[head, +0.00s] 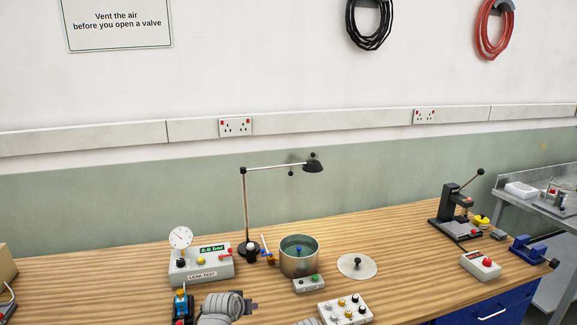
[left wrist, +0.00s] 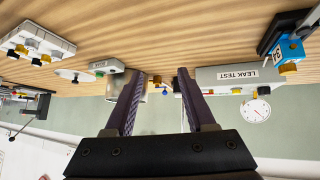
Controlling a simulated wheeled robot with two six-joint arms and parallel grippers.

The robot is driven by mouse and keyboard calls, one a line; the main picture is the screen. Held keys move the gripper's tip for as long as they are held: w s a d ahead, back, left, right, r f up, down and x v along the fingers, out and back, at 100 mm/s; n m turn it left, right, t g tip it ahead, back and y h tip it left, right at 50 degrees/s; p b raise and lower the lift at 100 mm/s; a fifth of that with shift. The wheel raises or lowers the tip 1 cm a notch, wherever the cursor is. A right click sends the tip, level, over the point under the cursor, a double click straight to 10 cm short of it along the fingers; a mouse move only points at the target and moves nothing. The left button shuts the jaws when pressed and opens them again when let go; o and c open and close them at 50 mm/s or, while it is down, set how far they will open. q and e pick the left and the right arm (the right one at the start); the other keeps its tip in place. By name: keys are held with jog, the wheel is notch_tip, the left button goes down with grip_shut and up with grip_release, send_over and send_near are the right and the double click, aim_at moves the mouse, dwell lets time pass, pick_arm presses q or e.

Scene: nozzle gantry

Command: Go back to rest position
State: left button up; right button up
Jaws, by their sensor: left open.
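My left gripper (left wrist: 157,75) is open in the left wrist view, its two dark fingers spread apart with nothing held between them. In that view the bench appears upside down, and the metal pot (left wrist: 125,87) and the leak test box (left wrist: 240,77) show beyond the fingers. In the head view a grey rounded part of my arm shows at the bottom edge, in front of the leak test box (head: 202,267); the fingers are not clear there. My right gripper is not in view.
The metal pot (head: 299,258) holds liquid, beside a lamp (head: 245,215), a round lid (head: 357,266) and a small green-button box (head: 308,284). A knob panel (head: 345,310) stands in front. A lever press (head: 456,215) and red-button box (head: 481,266) are at right.

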pick_arm(q)
jog(key=s+d+f+m+g+y+b, duration=0.1)
jog(key=s+d+f+g, duration=0.1)
jog(key=s, duration=0.5)
jog(key=s+d+f+m+g+b, duration=0.1)
jog(key=s+f+g, duration=0.3)
jog(key=s, duration=0.4)
jog(key=s+d+f+m+g+y+b, duration=0.1)
jog(key=s+d+f+g+b, duration=0.1)
jog(key=s+f, duration=0.3)
jog(key=s+d+g, duration=0.1)
jog(key=s, duration=0.1)
jog(key=shift+s+d+m+y, duration=0.3)
jog(key=shift+s+d+m, duration=0.05)
jog(key=shift+s+m, duration=0.05)
